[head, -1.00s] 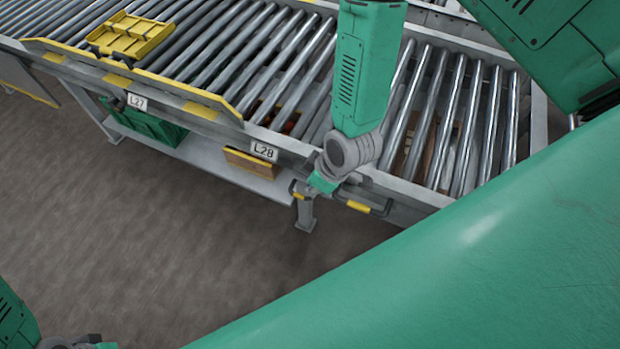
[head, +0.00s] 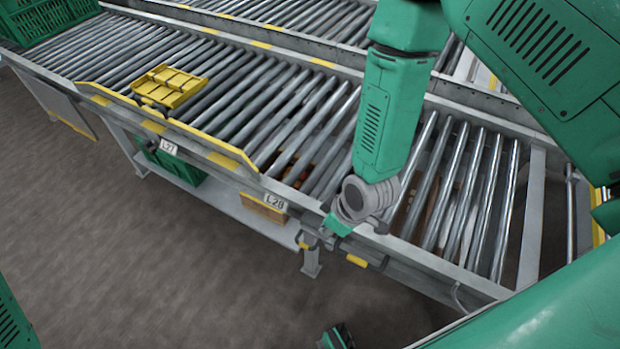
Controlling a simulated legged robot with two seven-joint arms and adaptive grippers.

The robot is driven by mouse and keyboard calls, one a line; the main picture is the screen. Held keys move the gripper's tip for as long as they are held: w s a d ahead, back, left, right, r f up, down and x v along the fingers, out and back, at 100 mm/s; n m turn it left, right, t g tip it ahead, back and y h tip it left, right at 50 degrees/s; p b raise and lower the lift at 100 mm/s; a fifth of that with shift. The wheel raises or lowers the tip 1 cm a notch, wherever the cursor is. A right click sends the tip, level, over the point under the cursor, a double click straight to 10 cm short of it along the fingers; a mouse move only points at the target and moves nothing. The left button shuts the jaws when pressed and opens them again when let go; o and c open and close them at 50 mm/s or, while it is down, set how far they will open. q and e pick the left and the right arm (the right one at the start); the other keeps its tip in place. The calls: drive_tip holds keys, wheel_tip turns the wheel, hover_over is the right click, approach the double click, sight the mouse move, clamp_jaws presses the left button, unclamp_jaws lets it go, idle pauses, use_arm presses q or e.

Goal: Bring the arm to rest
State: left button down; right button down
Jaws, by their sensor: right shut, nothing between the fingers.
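My right arm (head: 388,115) comes in from the upper right and hangs down over the roller conveyor. Its grey wrist joint (head: 366,199) is in front of the rollers, near the conveyor's front rail.
The roller conveyor (head: 285,115) runs across the view, with a yellow tray (head: 170,87) on it and a green crate (head: 45,18) at far left. Another green crate (head: 180,168) and a brown box (head: 262,207) sit on the shelf below. The floor (head: 150,270) in front is clear.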

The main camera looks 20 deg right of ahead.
drive_tip(key=s+d+m+g+h, duration=0.1)
drive_tip(key=s+d+m, duration=0.2)
drive_tip(key=s, duration=0.6)
drive_tip(key=s+d+m+g+h, duration=0.1)
drive_tip(key=s+d+m, duration=0.3)
drive_tip(key=s+d, duration=0.2)
drive_tip(key=s, duration=0.2)
drive_tip(key=shift+s+d+g, duration=0.3)
drive_tip(key=shift+s+d, duration=0.1)
